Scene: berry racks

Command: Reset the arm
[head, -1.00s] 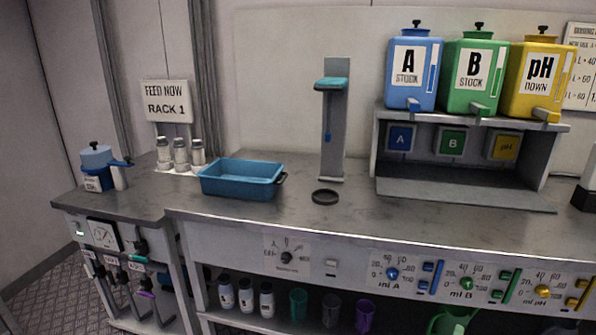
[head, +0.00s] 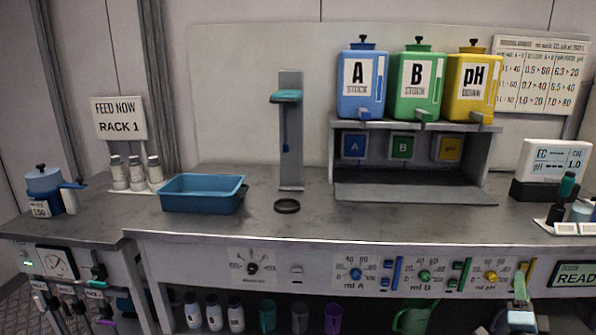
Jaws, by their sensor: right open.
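My right gripper (head: 519,306) shows at the bottom right edge of the head view, in front of the bench's front panel. It is open, and I see nothing held in it. Only its end part is in the frame. My left gripper is out of view.
A worktop (head: 390,216) spans the view. On it are a blue tray (head: 203,194), a dark ring (head: 287,206) by a grey stand (head: 291,150), and an EC meter (head: 553,165). Blue (head: 361,85), green (head: 417,88) and yellow (head: 473,88) tanks stand on a shelf.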

